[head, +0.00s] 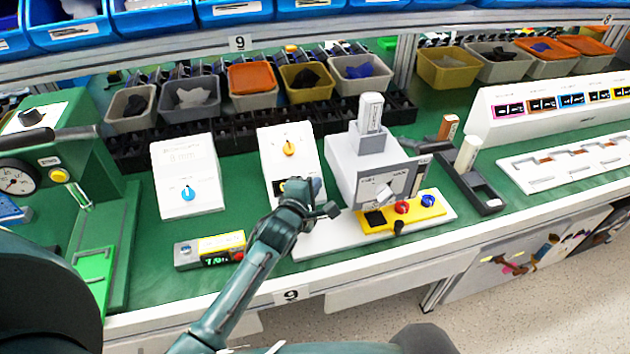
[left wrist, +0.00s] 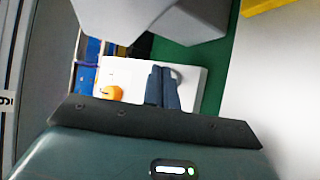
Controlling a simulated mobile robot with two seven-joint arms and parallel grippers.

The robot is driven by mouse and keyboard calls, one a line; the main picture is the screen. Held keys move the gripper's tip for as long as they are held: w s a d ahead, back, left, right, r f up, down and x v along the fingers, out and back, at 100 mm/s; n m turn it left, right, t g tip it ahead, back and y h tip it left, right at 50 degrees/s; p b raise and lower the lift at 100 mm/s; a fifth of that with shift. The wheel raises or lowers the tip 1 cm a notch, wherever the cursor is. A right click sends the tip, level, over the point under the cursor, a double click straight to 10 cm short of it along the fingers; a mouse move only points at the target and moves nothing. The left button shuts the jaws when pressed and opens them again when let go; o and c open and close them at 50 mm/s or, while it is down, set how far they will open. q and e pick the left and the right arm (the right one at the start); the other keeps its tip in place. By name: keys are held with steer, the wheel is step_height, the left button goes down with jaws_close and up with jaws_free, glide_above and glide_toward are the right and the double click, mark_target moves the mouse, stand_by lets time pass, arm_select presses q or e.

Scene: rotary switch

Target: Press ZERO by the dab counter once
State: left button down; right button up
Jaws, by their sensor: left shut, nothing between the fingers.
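My left gripper (head: 316,187) is to the right of the counter and higher, by the white box with an orange knob (head: 289,148). Its fingers (left wrist: 162,87) are shut and empty in the left wrist view. My right gripper is not visible.
A white box with a blue knob (head: 187,178) stands behind the counter. A grey-white machine (head: 368,160) on a base with a yellow button panel (head: 432,211) stands right of my left gripper. A green press (head: 95,265) is at the left. Bins line the back.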

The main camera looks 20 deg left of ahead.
arm_select(q)
steer(key=shift+s+d+r+p, duration=0.2)
steer(key=shift+r+p, duration=0.3)
steer(key=s+r+p, duration=0.1)
steer(key=s+d+r+p, duration=0.1)
steer(key=r+p, duration=0.1)
steer(key=shift+s+d+p, duration=0.15)
steer(key=shift+d+p, duration=0.05)
steer(key=shift+p, duration=0.1)
steer(key=shift+s+d+f, duration=0.1)
steer(key=shift+d+f, duration=0.1)
stand_by(0.4)
